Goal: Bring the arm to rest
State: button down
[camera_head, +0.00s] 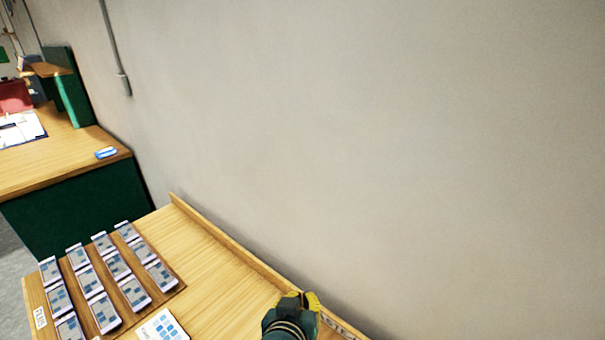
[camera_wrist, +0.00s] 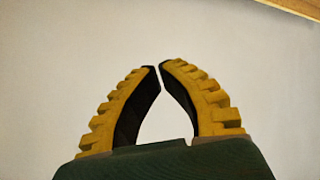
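My gripper (camera_head: 311,297) shows at the bottom of the head view, over the wooden table's raised back edge, close to the wall. In the wrist view, my gripper's two yellow ridged fingers (camera_wrist: 159,67) meet almost tip to tip, with only a thin gap. Nothing is held between them. Most of my arm is outside the head view.
The wooden table (camera_head: 208,265) carries a brown board (camera_head: 176,272) with several phones in rows. A white card with blue squares (camera_head: 162,327) lies beside it. A green-sided desk (camera_head: 75,208) stands at the left. A bare wall (camera_head: 380,130) rises behind the table.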

jog(key=s+d+r+m+t+h, duration=0.1)
jog(key=s+d+r+t, duration=0.2)
jog(key=d+r, duration=0.4)
jog(key=s+d+r+m+t, duration=0.1)
jog(key=s+d+r+t, duration=0.3)
jog(key=r, duration=0.5)
jog(key=s+a+r+n+t+y, duration=0.1)
jog(key=s+r+t, duration=0.1)
jog(key=s+r, duration=0.3)
jog(key=s+a+r+t+y, duration=0.1)
jog(key=s+r+t, duration=0.1)
jog(key=r, duration=0.5)
notch_tip(320, 180, up, 33)
jog(key=p, duration=3.3)
jog(key=shift+w+d+f, duration=0.2)
jog(key=shift+d, duration=0.05)
